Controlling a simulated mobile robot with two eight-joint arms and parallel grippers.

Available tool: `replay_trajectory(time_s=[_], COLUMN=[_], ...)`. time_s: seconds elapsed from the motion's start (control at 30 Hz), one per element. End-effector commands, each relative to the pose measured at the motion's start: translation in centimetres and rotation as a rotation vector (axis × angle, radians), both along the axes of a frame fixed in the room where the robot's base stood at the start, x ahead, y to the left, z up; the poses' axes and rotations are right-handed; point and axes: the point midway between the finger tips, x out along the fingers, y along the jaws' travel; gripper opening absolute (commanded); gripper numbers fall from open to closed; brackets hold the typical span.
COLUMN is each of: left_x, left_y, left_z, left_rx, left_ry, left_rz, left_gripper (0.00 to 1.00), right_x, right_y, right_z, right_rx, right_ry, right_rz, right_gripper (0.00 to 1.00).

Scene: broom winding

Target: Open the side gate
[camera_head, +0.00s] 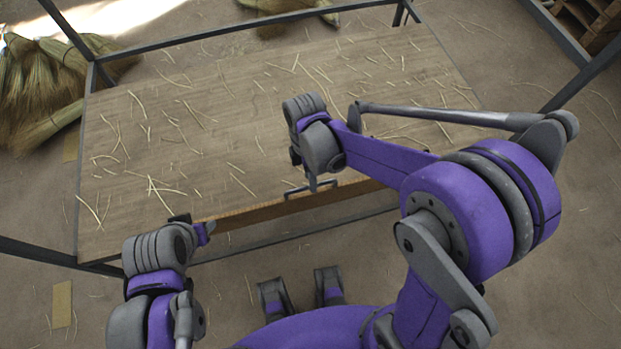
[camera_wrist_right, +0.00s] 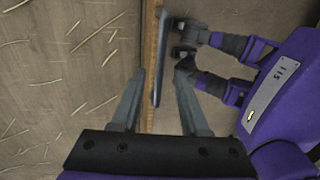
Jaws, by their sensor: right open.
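A dark bar handle (camera_head: 296,191) shows at the near edge of the straw-littered wooden panel (camera_head: 200,130). It also shows in the right wrist view as a long dark bar (camera_wrist_right: 160,60) along the brown edge. My right gripper (camera_head: 313,180) is at this edge, its fingers mostly hidden behind the wrist in the head view. In the right wrist view, the fingers (camera_wrist_right: 160,78) are open, one on each side of the bar, with gaps visible. My left gripper (camera_head: 207,228) is near the panel's near left corner, and its jaws are too small to read. No separate gate can be made out.
Dark metal rails (camera_head: 230,31) frame the panel. Broom bundles (camera_head: 40,85) lie at the far left, and another (camera_head: 285,5) at the back. A wooden crate (camera_head: 590,18) stands at the top right. Open floor (camera_head: 570,230) lies at the right.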

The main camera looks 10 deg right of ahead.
Motion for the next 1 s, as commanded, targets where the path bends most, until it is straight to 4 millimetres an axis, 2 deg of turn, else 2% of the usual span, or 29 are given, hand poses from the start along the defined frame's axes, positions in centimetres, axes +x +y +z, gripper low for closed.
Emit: replay_trajectory(time_s=[0.13, 0.43, 0.7, 1.0], left_x=[-0.02, -0.03, -0.03, -0.03], left_y=[0.0, 0.0, 0.0, 0.0], left_z=[-0.17, -0.16, -0.16, -0.16], left_rx=[0.0, 0.0, 0.0, 0.0], left_ry=[0.001, 0.001, 0.001, 0.001], left_rz=[0.0, 0.0, 0.0, 0.0], left_gripper=[0.5, 0.5, 0.5, 0.5], right_x=[-0.21, -0.27, -0.27, -0.26], right_y=[-0.01, -0.02, -0.02, -0.02], right_z=[-1.13, -1.32, -1.3, -1.29], right_rx=[0.0, 0.0, 0.0, 0.0], right_ry=[0.0, 0.0, 0.0, 0.0], right_rz=[0.0, -0.001, -0.001, -0.001], right_gripper=[0.45, 0.45, 0.0, 0.0])
